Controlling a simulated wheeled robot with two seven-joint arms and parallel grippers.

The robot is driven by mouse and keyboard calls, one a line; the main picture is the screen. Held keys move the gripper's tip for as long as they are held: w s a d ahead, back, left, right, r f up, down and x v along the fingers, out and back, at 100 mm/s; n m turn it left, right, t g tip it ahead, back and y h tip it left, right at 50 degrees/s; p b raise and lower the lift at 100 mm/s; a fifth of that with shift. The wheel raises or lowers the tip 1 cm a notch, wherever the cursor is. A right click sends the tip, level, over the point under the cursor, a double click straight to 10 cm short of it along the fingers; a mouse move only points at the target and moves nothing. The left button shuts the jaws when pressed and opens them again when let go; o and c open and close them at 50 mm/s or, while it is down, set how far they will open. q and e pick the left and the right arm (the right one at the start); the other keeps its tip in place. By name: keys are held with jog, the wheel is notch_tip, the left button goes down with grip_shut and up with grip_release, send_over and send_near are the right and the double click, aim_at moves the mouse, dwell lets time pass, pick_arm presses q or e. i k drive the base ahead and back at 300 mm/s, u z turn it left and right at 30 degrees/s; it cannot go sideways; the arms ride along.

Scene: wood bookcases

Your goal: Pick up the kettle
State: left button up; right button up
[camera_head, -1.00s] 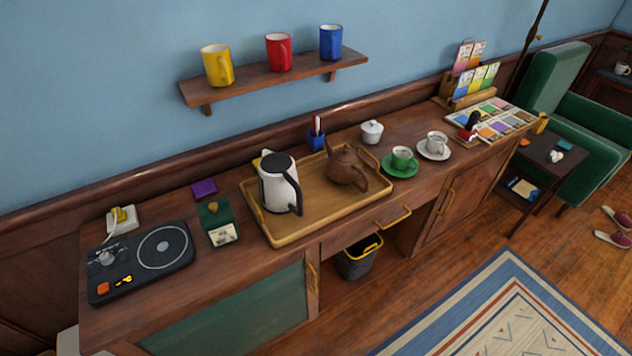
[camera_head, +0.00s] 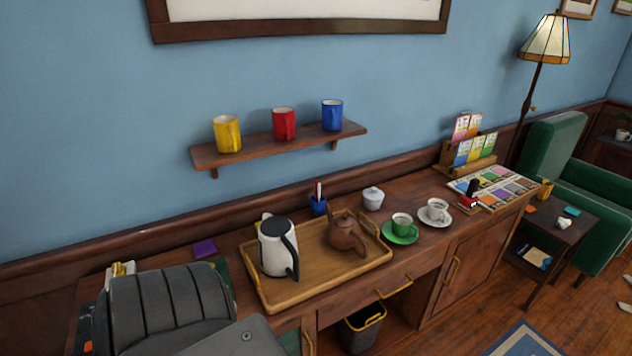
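The kettle (camera_head: 275,248) is white with a black lid and a black handle on its right side. It stands upright at the left end of a wooden tray (camera_head: 325,289) on the sideboard. A brown teapot (camera_head: 345,236) stands on the same tray, to the right of the kettle and apart from it. A dark grey ribbed part of my arm fills the lower left and lies to the left of the kettle, in front of the sideboard's left end. Neither of my grippers shows.
A shelf (camera_head: 285,146) with three mugs hangs above. A waste bin (camera_head: 362,330) stands below.

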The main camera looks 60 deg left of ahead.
aim_at(278, 248)
jog(key=i, duration=3.2)
jog(key=u, duration=3.8)
jog(key=i, duration=0.5)
